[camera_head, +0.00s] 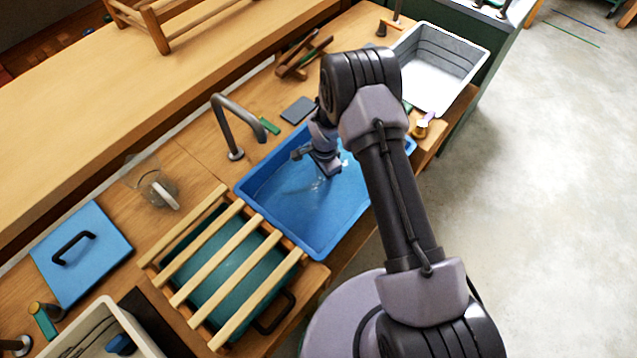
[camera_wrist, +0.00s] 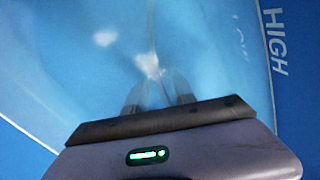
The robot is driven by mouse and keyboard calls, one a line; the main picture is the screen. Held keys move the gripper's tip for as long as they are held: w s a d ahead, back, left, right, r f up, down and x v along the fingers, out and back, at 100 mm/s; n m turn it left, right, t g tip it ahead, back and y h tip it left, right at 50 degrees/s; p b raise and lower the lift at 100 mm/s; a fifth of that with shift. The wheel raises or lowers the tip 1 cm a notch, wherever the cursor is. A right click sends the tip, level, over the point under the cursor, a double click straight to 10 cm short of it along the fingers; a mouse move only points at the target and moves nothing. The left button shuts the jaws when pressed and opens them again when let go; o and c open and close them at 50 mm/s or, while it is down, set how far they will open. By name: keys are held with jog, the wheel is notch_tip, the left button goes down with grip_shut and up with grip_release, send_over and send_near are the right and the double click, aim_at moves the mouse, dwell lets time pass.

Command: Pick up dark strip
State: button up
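My gripper (camera_head: 322,165) is low over the blue basin (camera_head: 262,208), pointing down at the water. In the wrist view its two dark fingers (camera_wrist: 158,92) are blurred and seem to be under the water, with a gap between them. A faint, thin dark line (camera_wrist: 151,35) runs from the top of the wrist view toward that gap. It may be the dark strip, but glare and water blur it, and I cannot tell whether it touches a finger. No dark strip shows clearly in the basin in the head view, where my arm hides part of it.
A slatted wooden rack (camera_head: 235,235) lies over a teal tub left of the basin. A bent tap (camera_head: 232,130) stands behind the basin. A white tub (camera_head: 440,62) is at the right end. A pale bin (camera_head: 135,330) with dark curved lines inside is at bottom left.

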grip_shut()
